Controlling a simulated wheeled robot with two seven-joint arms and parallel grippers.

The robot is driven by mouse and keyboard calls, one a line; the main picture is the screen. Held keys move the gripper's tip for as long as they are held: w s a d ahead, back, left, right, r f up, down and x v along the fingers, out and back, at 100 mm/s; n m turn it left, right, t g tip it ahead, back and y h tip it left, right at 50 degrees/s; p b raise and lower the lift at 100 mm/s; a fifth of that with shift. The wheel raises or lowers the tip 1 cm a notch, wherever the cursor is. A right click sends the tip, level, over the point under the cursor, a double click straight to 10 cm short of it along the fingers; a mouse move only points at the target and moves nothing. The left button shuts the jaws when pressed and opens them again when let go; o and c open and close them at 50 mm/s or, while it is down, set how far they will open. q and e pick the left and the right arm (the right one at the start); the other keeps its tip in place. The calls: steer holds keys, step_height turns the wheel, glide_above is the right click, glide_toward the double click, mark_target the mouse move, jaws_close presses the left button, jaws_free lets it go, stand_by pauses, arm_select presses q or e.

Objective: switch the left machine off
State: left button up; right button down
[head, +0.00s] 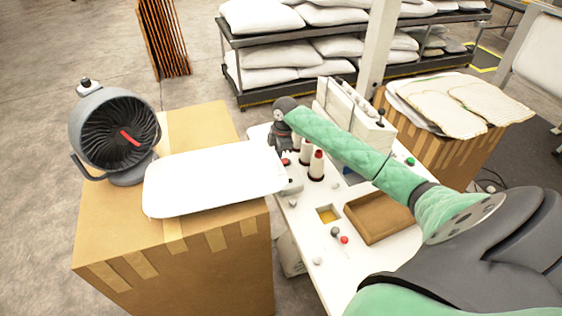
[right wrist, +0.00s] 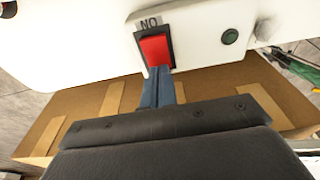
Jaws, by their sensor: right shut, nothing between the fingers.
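In the right wrist view a red switch (right wrist: 155,50) in a black frame sits on a white machine panel (right wrist: 90,45). A label beside it reads ON upside down. My right gripper (right wrist: 160,72) is shut and empty. Its blue fingertips are at the lower edge of the switch; I cannot tell whether they press it. In the head view my right gripper (head: 280,143) is at the far left end of the white worktable (head: 310,240), above a small red part (head: 285,161). My left gripper is not in view.
A green button (right wrist: 230,37) sits right of the switch. Thread cones (head: 316,165) and a brown tray (head: 380,217) are on the worktable. A cardboard box (head: 240,235) at left bears a black fan (head: 115,130) and a flat white piece (head: 215,178). A pillow rack (head: 300,87) stands behind.

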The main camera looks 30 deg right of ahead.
step_height(320, 180, up, 6)
steer(key=shift+r, duration=0.2)
stand_by(0.6)
stand_by(0.3)
